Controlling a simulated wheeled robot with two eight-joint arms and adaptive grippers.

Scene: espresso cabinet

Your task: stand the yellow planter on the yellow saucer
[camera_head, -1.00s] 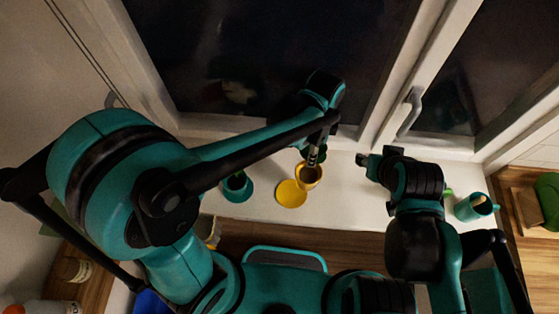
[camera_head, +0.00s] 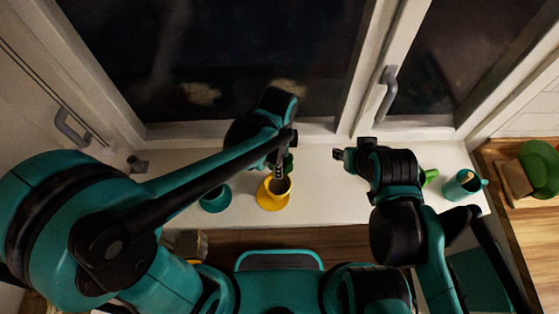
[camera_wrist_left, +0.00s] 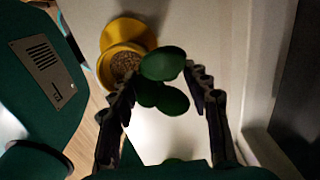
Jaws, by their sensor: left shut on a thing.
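The yellow planter (camera_head: 276,197) holds dark soil and a green plant (camera_head: 288,162). My left gripper (camera_head: 279,172) is shut on the planter at its rim side. In the left wrist view the planter (camera_wrist_left: 106,70) lies by the left finger, and the green leaves (camera_wrist_left: 164,65) show between the fingers of the gripper (camera_wrist_left: 160,78). The yellow saucer (camera_wrist_left: 130,30) shows partly behind the planter there; in the head view the planter largely covers it. I cannot tell whether the planter touches the saucer. My right gripper (camera_head: 341,154) hangs apart to the right, its fingers too small to read.
A teal pot (camera_head: 215,199) stands left of the planter on the white sill. A teal mug (camera_head: 463,185) and a green thing (camera_head: 430,176) are at the right. The window with its handle (camera_head: 387,90) rises behind. The sill between planter and right arm is clear.

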